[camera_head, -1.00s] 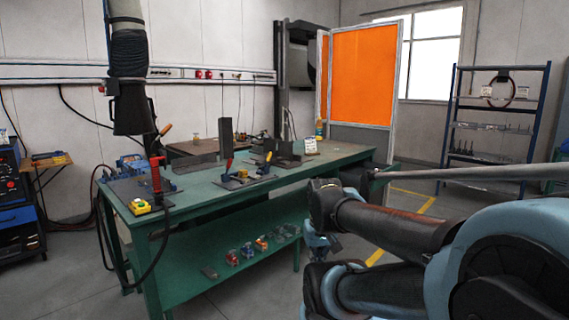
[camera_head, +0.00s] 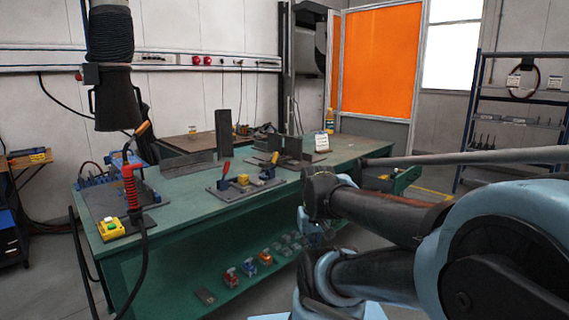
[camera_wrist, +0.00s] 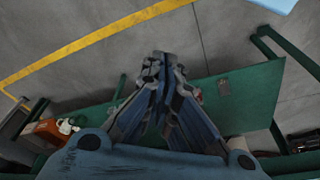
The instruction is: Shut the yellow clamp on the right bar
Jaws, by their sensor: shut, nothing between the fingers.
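The yellow clamp (camera_head: 274,159) is small in the head view, at the right end of a dark fixture plate on the green bench (camera_head: 190,208). Its yellow-tipped handle stands up at a tilt. A red-handled clamp (camera_head: 226,169) stands at the plate's left, with a yellow block (camera_head: 243,179) between them. The bars are too small to tell apart. My gripper (camera_wrist: 158,64) is shut and empty in the wrist view, above the floor and green bench parts. In the head view my arm is right of the bench, apart from the clamp. The clamp is not seen in the wrist view.
A black fume hose (camera_head: 118,95) hangs over the bench's left end. A red torch (camera_head: 130,185) and a yellow button box (camera_head: 110,228) stand there. Upright dark plates (camera_head: 223,130) rise behind the fixture. An orange screen (camera_head: 377,62) stands behind. Small items lie on the lower shelf.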

